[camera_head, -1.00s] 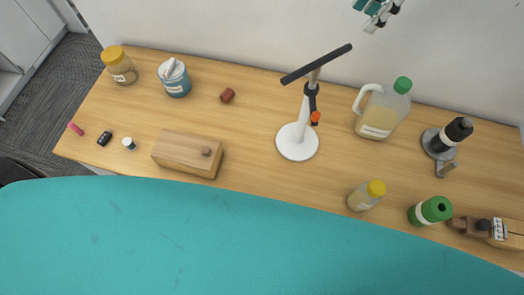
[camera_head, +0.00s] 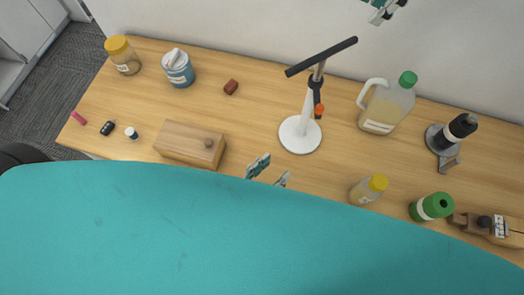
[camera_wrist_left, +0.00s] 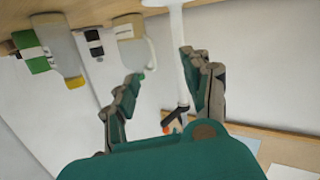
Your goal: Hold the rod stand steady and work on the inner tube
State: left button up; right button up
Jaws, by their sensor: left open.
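The rod stand (camera_head: 307,120) stands upright on the table, with a round white base, a white outer tube and an orange knob on a black collar. Its grey inner tube (camera_head: 318,73) rises from the collar to a long black crossbar. My left gripper (camera_head: 269,172) shows only its fingertips past the teal body, in front and left of the base, open and empty. In the left wrist view the open left fingers (camera_wrist_left: 163,70) have the white tube of the rod stand (camera_wrist_left: 182,65) seen between them, apart from it. My right gripper (camera_head: 383,12) is cut off at the top edge; its jaw state is unclear.
A jug (camera_head: 385,105) and a yellow-capped bottle (camera_head: 366,191) stand right of the rod stand. A wooden box (camera_head: 188,146) lies left. A green canister (camera_head: 431,207) and black tool (camera_head: 450,135) are farther right. The table (camera_head: 260,120) is clear left of the base.

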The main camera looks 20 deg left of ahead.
aim_at(305, 111)
pick_arm(q)
jog(key=w+a+r+m+t, duration=0.1)
jog(key=w+a+r+t, duration=0.1)
jog(key=w+a+r, duration=0.15)
jog(key=x, duration=0.5)
jog(key=d+x, duration=0.1)
jog(key=x, duration=1)
jog(key=shift+d+r, duration=0.1)
jog(key=shift+d, duration=0.2)
grip_shut()
jog(key=shift+c, duration=2)
grip_release()
jog(key=shift+s, duration=0.1)
